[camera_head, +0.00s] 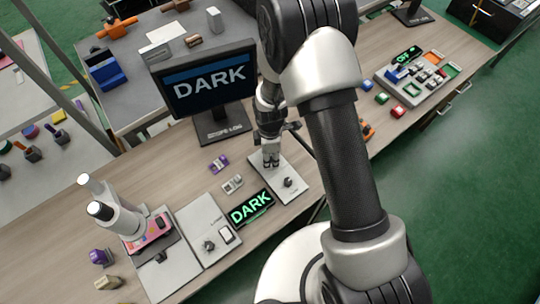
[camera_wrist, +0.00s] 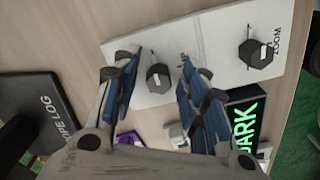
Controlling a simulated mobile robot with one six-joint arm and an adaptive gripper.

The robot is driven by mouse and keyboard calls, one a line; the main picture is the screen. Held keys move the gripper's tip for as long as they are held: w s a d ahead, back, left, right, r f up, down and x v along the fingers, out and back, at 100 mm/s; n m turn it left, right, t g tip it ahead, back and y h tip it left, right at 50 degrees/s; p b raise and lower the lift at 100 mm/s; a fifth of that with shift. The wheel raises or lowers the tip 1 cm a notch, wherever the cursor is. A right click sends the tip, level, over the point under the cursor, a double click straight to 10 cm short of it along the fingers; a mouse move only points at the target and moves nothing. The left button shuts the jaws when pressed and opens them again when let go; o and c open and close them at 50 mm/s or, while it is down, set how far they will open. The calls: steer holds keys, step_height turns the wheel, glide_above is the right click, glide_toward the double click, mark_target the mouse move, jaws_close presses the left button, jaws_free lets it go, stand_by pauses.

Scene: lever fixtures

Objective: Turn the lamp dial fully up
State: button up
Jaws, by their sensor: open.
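A pale plate (camera_wrist: 212,50) carries two dark hexagonal dials with light pointer marks. In the head view my gripper (camera_head: 270,161) is open and low over the plate's far end, hiding the dial there. A small display (camera_head: 250,208) reads DARK in green.
A monitor (camera_head: 205,80) also reading DARK stands behind the plate. Another plate (camera_head: 197,225) with a dial (camera_head: 209,245), a microscope (camera_head: 120,215) and a purple block (camera_head: 219,162) are to the left. A tray of coloured parts (camera_head: 425,75) is at the right.

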jaws_close()
stand_by(0.6)
